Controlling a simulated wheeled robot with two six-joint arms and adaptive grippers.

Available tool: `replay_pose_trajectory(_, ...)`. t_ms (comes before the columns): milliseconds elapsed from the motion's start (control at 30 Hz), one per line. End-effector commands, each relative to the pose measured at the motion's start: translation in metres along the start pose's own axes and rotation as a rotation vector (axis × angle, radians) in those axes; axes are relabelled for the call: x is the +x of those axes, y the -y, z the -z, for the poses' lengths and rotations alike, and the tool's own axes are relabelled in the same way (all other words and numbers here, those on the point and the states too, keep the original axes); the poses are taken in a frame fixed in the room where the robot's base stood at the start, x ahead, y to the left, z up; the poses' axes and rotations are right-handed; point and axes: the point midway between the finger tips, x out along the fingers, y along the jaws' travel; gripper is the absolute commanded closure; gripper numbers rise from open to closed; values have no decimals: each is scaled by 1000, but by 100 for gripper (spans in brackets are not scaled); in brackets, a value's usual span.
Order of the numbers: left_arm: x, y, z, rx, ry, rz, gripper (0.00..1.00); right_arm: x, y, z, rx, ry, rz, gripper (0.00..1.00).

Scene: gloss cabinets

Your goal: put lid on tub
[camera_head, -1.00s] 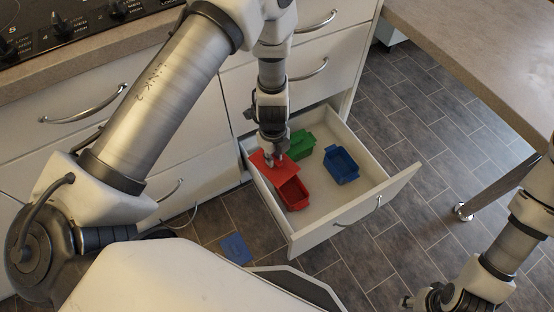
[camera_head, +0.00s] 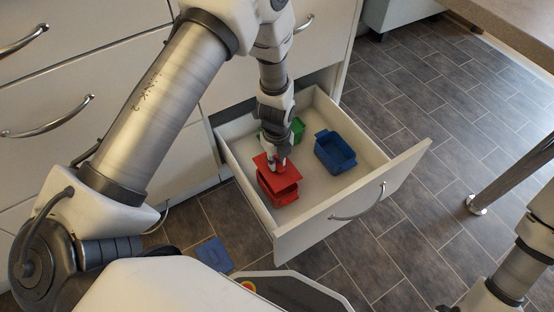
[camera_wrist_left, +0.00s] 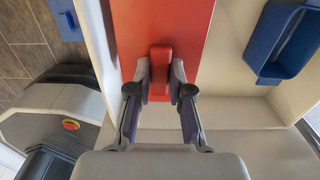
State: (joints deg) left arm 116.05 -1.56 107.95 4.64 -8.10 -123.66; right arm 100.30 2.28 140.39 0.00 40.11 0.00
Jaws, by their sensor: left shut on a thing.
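My left gripper (camera_head: 277,166) is shut on the handle of the red lid (camera_head: 262,163). The left wrist view shows both fingers (camera_wrist_left: 160,82) on either side of the raised red handle, with the flat red lid (camera_wrist_left: 185,25) beyond. The red tub (camera_head: 279,197) stands in the open drawer, directly below the lid. The lid covers most of the tub's opening in the head view. A dark gap shows between them at the front; I cannot tell whether they touch elsewhere. My right gripper is out of view.
The open drawer (camera_head: 318,206) also holds a blue tub (camera_head: 335,153) at the right and a green tub (camera_head: 297,128) behind, partly hidden by my left arm. A blue lid (camera_head: 214,254) lies on the floor outside. The drawer floor between the red and blue tubs is clear.

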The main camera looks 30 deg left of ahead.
Motion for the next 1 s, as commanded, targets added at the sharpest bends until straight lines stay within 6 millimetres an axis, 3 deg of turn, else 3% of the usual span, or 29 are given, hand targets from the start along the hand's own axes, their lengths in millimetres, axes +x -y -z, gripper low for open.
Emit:
replay_pose_trajectory(133, -2, 0, 0, 1, 0, -1, 100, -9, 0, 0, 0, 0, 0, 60)
replay_pose_trajectory(533, 43, 0, 0, 0, 0, 0, 100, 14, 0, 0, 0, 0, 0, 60)
replay_pose_trajectory(1000, 47, 0, 0, 0, 0, 0, 100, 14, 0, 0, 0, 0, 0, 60)
